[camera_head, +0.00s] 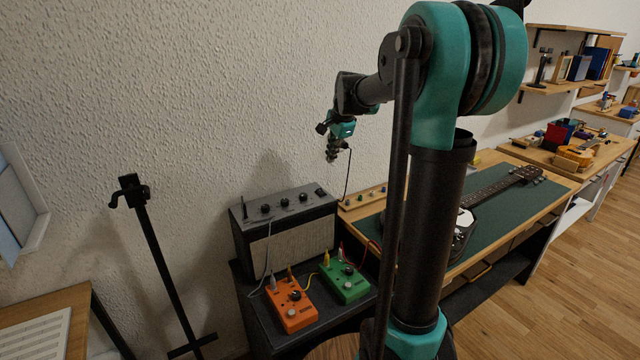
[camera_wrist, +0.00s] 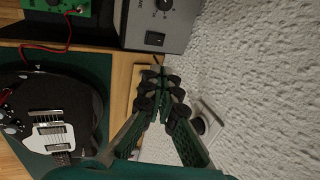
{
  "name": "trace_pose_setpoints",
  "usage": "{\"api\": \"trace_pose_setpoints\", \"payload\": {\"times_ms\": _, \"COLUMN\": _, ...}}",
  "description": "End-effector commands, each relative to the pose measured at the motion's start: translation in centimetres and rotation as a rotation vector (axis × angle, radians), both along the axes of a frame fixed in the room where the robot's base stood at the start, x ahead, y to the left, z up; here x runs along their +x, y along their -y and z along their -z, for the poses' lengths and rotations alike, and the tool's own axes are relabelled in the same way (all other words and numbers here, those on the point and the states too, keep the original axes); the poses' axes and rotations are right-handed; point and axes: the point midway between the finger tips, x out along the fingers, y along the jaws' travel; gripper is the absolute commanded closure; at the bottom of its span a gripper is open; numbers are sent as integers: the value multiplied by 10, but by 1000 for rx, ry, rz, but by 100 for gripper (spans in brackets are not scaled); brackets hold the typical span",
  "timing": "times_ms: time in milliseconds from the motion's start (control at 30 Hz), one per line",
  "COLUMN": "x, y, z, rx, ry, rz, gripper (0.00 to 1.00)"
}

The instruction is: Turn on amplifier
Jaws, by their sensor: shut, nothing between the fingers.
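The amplifier (camera_head: 290,245) is a black box with a grey control panel and light grille, standing against the wall on a low black stand. Knobs line its panel, and a dark switch (camera_head: 321,193) sits at the panel's right end. In the wrist view, part of the amplifier's panel (camera_wrist: 183,22) shows at the top, with a black rocker switch (camera_wrist: 155,39) beside a knob. My gripper (camera_head: 332,158) is in the air above the amplifier's right end, pointing down and apart from it. In the wrist view its fingers (camera_wrist: 164,88) are shut and empty. The switch's position cannot be told.
An orange pedal (camera_head: 291,306) and a green pedal (camera_head: 345,281) with cables lie before the amplifier. A workbench with a green mat (camera_head: 505,205) and a dark guitar (camera_wrist: 50,105) stands to the right. A wall outlet (camera_wrist: 205,122) is near the fingers in the wrist view. A black stand (camera_head: 160,255) is at left.

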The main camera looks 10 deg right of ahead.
Motion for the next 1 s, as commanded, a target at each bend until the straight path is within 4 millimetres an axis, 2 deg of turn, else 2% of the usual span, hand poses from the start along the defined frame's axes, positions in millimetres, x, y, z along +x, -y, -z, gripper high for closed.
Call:
{"api": "trace_pose_setpoints", "payload": {"times_ms": 400, "x": 4, "y": 0, "z": -2, "rx": 8, "ry": -2, "rz": 17, "gripper": 100}}
{"api": "trace_pose_setpoints", "payload": {"times_ms": 567, "x": 8, "y": -2, "z": 6, "rx": 8, "ry": -2, "rz": 16, "gripper": 100}}
{"api": "trace_pose_setpoints", "payload": {"times_ms": 667, "x": 12, "y": -4, "z": 20, "rx": 9, "ry": -2, "rz": 15, "gripper": 100}}
{"api": "trace_pose_setpoints", "payload": {"times_ms": 1000, "x": 34, "y": -13, "z": 82, "rx": 9, "ry": -2, "rz": 15, "gripper": 100}}
